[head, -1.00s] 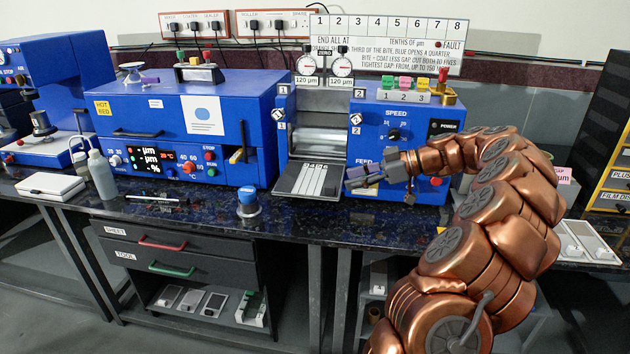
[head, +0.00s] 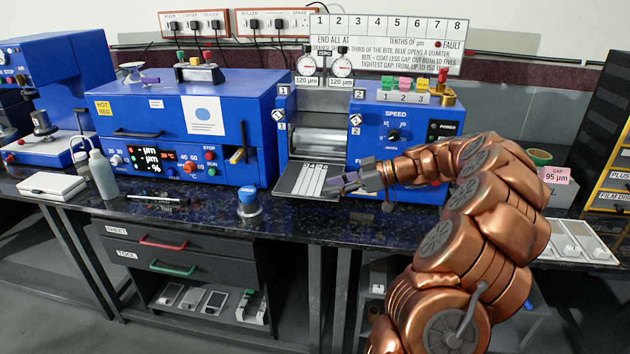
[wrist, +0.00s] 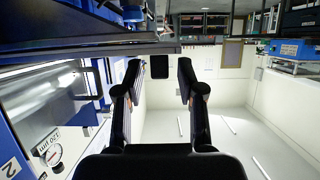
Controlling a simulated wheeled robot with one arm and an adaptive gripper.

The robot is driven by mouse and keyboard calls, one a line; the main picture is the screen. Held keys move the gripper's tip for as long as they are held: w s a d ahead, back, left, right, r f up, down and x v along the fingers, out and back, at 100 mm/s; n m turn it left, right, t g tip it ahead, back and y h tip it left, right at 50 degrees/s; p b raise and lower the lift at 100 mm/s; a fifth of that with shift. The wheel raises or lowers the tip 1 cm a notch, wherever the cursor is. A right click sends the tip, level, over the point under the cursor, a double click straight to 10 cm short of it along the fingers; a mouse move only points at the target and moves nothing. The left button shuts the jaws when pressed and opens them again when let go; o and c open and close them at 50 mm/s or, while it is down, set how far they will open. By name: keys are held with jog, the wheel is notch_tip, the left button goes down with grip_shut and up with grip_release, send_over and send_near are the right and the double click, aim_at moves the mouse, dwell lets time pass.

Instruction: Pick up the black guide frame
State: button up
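I cannot surely pick out the black guide frame. My gripper (head: 347,182) is in front of the blue roller machine, at the right edge of the grey plate with white strips (head: 303,181). In the wrist view my gripper (wrist: 158,68) has its two black fingers apart, with a visible gap between them. A small black rectangle (wrist: 159,67) shows in that gap, touching neither finger; I cannot tell what it is or how far off. A thin black bracket-like shape (wrist: 97,75) is at left, near the silver roller.
The blue roller machine (head: 395,125) stands behind my gripper, with dial gauges above it. A blue-capped pot (head: 248,203) stands on the dark bench to the left. An open shelf (head: 205,302) holds several frames.

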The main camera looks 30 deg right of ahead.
grip_shut()
jog(key=shift+r, duration=0.1)
dwell(0.3)
